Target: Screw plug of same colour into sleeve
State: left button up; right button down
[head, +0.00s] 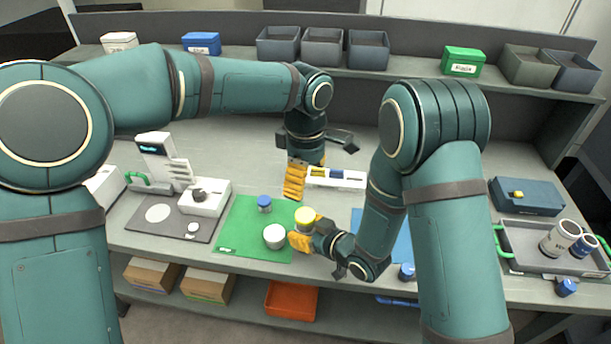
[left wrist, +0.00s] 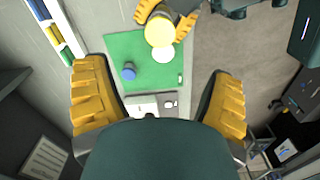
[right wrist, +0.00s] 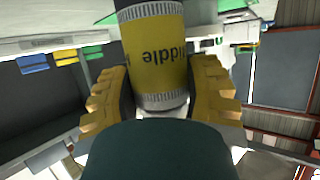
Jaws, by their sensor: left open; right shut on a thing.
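My right gripper (head: 304,232) is shut on a yellow cylinder (head: 305,217) with knurled grey ends. The right wrist view shows its dark label (right wrist: 160,52), partly cut off. The cylinder is held at the green mat's (head: 235,243) right edge. A blue capped piece (head: 264,204) and a pale grey round piece (head: 275,237) stand on that mat. My left gripper (head: 295,178) is open and empty beyond the mat, pointing down. In the left wrist view the yellow round end (left wrist: 160,30) overlaps the pale piece (left wrist: 164,54); whether they touch is unclear.
A white rack (head: 345,181) with coloured pieces stands beside my left gripper. A grey tray (head: 520,262) at the right holds labelled cylinders. A white device (head: 205,198) stands at the left. Bins (head: 322,47) line the back shelf. Blue pieces (head: 407,271) stand near the front edge.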

aim_at(305, 214)
pick_arm(q)
notch_tip(305, 214, down, 12)
dwell(0.7)
grip_shut()
jog(key=m, duration=1.3)
jog(key=shift+m, duration=0.4)
jog(key=shift+c, duration=1)
grip_release()
